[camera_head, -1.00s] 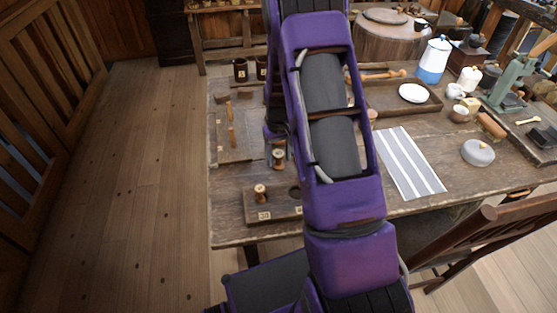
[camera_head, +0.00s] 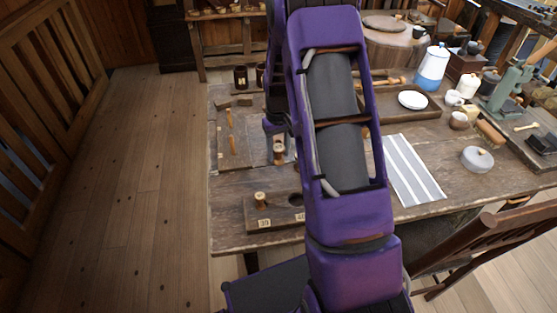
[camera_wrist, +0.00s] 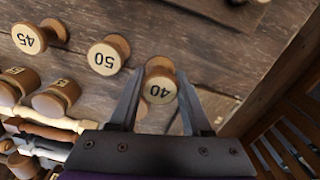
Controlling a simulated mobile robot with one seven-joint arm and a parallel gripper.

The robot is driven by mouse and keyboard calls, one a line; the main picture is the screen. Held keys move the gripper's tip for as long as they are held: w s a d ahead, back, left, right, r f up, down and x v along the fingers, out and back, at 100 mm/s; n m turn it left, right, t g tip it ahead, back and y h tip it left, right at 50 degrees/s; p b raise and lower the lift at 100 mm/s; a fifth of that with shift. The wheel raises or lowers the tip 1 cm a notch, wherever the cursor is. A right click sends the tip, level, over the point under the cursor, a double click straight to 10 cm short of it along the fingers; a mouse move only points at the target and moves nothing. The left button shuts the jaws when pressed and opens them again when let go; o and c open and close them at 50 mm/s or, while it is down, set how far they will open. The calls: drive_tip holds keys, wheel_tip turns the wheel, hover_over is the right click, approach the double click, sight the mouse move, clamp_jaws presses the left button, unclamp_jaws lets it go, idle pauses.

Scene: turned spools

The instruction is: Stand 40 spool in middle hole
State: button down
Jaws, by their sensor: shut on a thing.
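The 40 spool (camera_wrist: 160,88) is turned wood with a pale numbered end facing the wrist camera. My gripper (camera_wrist: 160,112) is shut on it, with one finger on each side. In the head view a spool (camera_head: 279,153) shows at the end of my arm, apart from the block. The dark wooden block (camera_head: 278,217) lies near the table's front left edge. A spool (camera_head: 260,199) stands upright in its left hole. The middle hole (camera_head: 296,199) looks dark and empty, beside a small tag. My arm hides the block's right part.
In the wrist view the 50 spool (camera_wrist: 108,55) and 45 spool (camera_wrist: 38,37) are to the left, with several more spools below them. The table's left edge is near the block.

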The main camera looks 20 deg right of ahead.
sight(279, 148)
wheel_tip(279, 148, up, 3)
drive_tip(key=shift+r, duration=0.15)
drive_tip(key=shift+s+d+r+n, duration=0.15)
drive_tip(key=shift+s+r+n, duration=0.25)
drive_tip(key=shift+s+r, duration=0.4)
drive_tip(key=s+n, duration=0.5)
drive_tip(key=s, duration=0.6)
drive_tip(key=shift+s+f+b, duration=0.1)
drive_tip(key=shift+f+b, duration=1.9)
drive_tip(key=shift+f, duration=1.45)
drive_tip(key=shift+f+b, duration=0.75)
drive_tip(key=shift+f, duration=0.2)
drive_tip(key=shift+c, duration=1.4)
unclamp_jaws()
drive_tip(key=shift+o, duration=0.4)
